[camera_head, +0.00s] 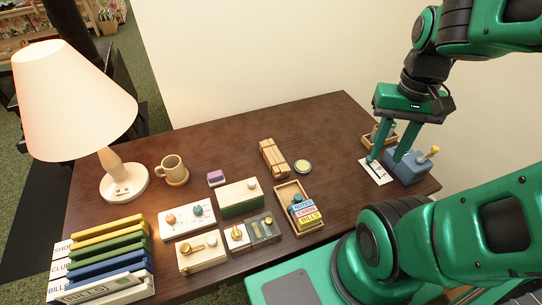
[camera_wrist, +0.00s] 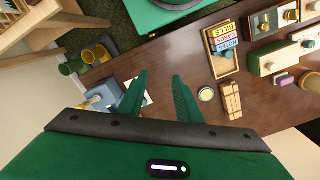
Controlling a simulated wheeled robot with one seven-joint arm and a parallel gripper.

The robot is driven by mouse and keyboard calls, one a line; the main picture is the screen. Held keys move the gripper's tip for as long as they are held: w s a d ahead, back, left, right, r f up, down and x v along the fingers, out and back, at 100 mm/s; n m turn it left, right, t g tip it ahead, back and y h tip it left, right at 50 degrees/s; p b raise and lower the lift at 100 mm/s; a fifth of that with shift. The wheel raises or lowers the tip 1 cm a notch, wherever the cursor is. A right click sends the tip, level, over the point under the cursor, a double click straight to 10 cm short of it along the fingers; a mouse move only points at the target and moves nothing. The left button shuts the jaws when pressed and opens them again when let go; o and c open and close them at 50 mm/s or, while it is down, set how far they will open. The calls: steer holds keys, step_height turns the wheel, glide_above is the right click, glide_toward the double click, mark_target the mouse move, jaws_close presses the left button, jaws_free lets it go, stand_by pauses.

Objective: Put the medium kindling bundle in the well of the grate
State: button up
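A bundle-like block of pale wooden sticks (camera_head: 273,157) lies on the dark table, near the middle of its back half. It also shows in the wrist view (camera_wrist: 231,101), right of my fingers. I cannot tell if it is the medium bundle. I cannot make out a grate or its well for certain in either view. My gripper (camera_head: 386,158) is over the table's right end, fingers pointing down, apart and with nothing seen between them. In the wrist view, my gripper (camera_wrist: 161,82) is also open, away from the wooden bundle.
A blue box with a yellow peg (camera_head: 408,166) and a white card (camera_head: 376,172) are close by my fingers. A wooden tray with labelled cards (camera_head: 291,194) is front centre. Left are a lamp (camera_head: 70,100), mug (camera_head: 172,167) and coloured books (camera_head: 108,248).

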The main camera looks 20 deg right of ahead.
steer(key=o, duration=0.7)
steer(key=shift+s+r, duration=0.3)
steer(key=shift+s, duration=0.1)
steer(key=n, duration=0.6)
glide_above(271, 149)
steer(key=s, duration=0.1)
step_height(271, 149, down, 15)
steer(key=shift+a+r, duration=0.15)
steer(key=shift+r, duration=0.05)
steer(key=shift+w+f, duration=0.2)
steer(key=shift+f, duration=1.1)
steer(key=shift+w+f, duration=0.2)
steer(key=shift+f, duration=1.05)
